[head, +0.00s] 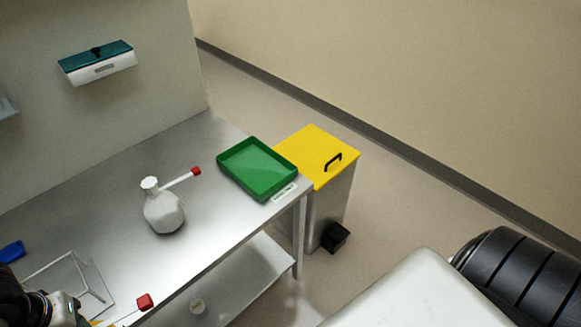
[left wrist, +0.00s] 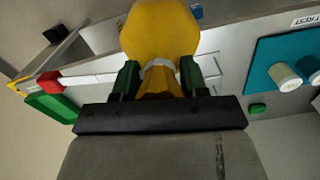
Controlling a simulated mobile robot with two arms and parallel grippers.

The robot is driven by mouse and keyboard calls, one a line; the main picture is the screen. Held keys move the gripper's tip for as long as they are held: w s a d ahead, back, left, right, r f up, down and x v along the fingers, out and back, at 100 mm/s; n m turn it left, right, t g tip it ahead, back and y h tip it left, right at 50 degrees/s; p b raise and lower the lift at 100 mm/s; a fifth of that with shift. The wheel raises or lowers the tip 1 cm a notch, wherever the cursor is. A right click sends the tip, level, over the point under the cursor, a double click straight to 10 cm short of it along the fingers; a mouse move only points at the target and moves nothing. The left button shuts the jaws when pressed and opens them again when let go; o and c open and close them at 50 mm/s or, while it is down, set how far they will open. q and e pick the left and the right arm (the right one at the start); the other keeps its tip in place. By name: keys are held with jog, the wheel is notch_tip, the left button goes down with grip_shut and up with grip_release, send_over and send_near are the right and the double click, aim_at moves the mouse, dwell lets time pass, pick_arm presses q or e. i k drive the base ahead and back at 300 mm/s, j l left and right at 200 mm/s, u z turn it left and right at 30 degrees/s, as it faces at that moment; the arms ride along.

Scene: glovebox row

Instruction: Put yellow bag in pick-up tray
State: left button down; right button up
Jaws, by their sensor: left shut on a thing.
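In the left wrist view, my left gripper (left wrist: 159,76) is shut on the yellow bag (left wrist: 160,32). Its dark green fingers are on either side of the bag's gathered neck, by a white tie. The green pick-up tray (head: 257,168) lies at the far right corner of the steel bench in the head view and looks empty. A green edge at the left of the left wrist view (left wrist: 52,103) seems to be this tray. The left arm is only partly in the head view at the lower left; the bag is not clearly seen there. My right gripper is not in view.
A white wash bottle (head: 163,212) with a red-tipped spout stands left of the tray. Another red tip (head: 145,302) shows near the front edge. A clear frame (head: 72,279) and blue item (head: 12,252) are at left. A yellow-lidded bin (head: 313,153) stands beyond the bench.

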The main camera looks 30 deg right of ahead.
aim_at(252, 165)
jog(key=i+l+z, duration=0.2)
jog(key=z, duration=0.2)
jog(key=i+l+z, duration=0.25)
jog(key=z, duration=0.15)
jog(key=i+l, duration=0.4)
jog(key=i, duration=0.2)
